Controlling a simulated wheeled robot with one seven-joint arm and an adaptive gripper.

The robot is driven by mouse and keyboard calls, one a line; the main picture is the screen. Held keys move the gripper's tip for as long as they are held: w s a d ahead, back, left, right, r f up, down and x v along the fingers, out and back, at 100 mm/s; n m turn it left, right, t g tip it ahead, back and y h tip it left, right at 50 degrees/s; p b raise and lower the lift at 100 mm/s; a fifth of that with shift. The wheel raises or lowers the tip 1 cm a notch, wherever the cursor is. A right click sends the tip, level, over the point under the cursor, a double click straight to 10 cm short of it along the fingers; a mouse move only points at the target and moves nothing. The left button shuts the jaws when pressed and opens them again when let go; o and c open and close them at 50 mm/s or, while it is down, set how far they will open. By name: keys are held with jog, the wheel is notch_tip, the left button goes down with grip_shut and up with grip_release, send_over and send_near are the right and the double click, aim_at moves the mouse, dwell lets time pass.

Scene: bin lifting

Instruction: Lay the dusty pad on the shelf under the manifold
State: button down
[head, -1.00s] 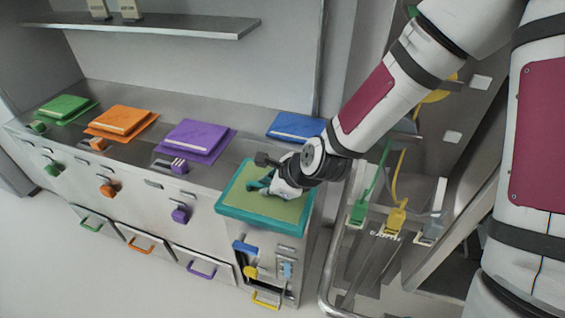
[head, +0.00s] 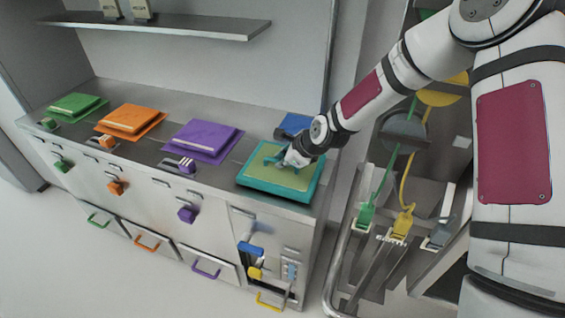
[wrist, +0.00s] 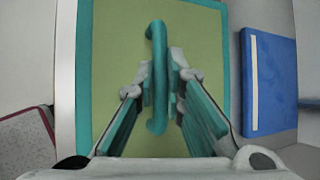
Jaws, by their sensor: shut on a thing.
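A square pad with a teal rim and an olive, dusty-looking top (head: 262,180) is over the right end of the steel counter. I cannot tell whether it touches the counter. My gripper (head: 284,158) is shut on its teal handle. In the wrist view, the fingers of my gripper (wrist: 161,82) close on both sides of the upright handle bar, and the pad's olive top (wrist: 110,60) fills the middle. A rack with green, yellow and grey plugs (head: 400,224) stands at the right; I cannot tell which part is the manifold or its shelf.
Blue (head: 293,122), purple (head: 203,139), orange (head: 131,117) and green (head: 76,104) pads lie along the counter. A wall shelf (head: 160,27) is above. Coloured knobs and drawer handles line the front. A metal rail (head: 341,265) bounds the rack.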

jog(key=shift+f, duration=0.4)
jog(key=c, duration=1.7)
grip_release()
jog(key=shift+f, duration=0.1)
jog(key=shift+o, duration=0.2)
jog(key=shift+s+d+r, duration=0.1)
jog(key=shift+d+r, duration=0.05)
jog(key=shift+r, duration=0.2)
jog(key=p+v, duration=0.1)
jog(key=v, duration=1)
jog(key=shift+r, duration=0.15)
